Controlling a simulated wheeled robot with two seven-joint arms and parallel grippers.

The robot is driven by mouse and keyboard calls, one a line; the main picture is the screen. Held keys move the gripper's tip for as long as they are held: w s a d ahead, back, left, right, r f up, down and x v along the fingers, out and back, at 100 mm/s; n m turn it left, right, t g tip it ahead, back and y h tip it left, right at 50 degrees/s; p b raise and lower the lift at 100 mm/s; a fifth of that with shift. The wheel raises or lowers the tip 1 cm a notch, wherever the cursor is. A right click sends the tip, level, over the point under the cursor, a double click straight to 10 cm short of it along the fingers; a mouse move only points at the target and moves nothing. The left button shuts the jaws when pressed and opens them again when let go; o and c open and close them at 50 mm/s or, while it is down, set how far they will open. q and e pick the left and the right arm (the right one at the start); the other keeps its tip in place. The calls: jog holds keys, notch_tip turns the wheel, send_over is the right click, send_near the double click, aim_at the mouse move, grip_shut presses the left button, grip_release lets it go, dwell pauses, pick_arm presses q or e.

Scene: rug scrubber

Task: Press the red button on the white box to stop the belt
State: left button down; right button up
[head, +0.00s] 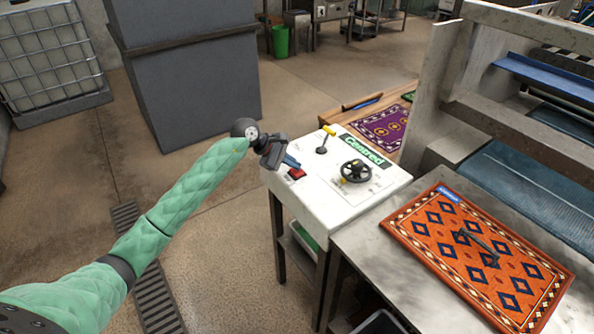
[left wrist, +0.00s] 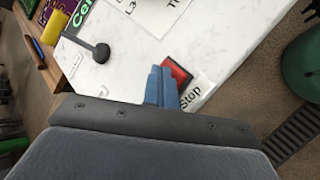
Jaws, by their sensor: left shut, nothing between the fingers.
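The white box (head: 340,203) stands on a dark frame in the middle of the head view. Its red button (head: 297,173) is a square near the box's left edge. In the left wrist view the red button (left wrist: 179,73) is partly hidden behind my blue fingertips, beside a "Stop" label (left wrist: 190,103). My left gripper (head: 291,161) is shut and empty, its fingertips at the button. It also shows in the left wrist view (left wrist: 162,85). I cannot tell whether the fingertips touch the button. My right gripper is not in view.
A yellow-tipped lever (head: 325,140) and a black handwheel (head: 355,172) stand on the box, near a green "Centred" label (head: 363,150). An orange patterned rug (head: 480,258) lies on the metal table at right, beside the machine with its blue belt (head: 530,188). Open floor lies left of the box.

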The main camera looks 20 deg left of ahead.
aim_at(293, 170)
pick_arm(q)
jog(key=shift+f+b, duration=0.25)
jog(key=shift+b, duration=0.05)
jog(key=shift+r, duration=0.15)
dwell(0.6)
jog(key=shift+r, duration=0.85)
jog(key=shift+r, duration=2.5)
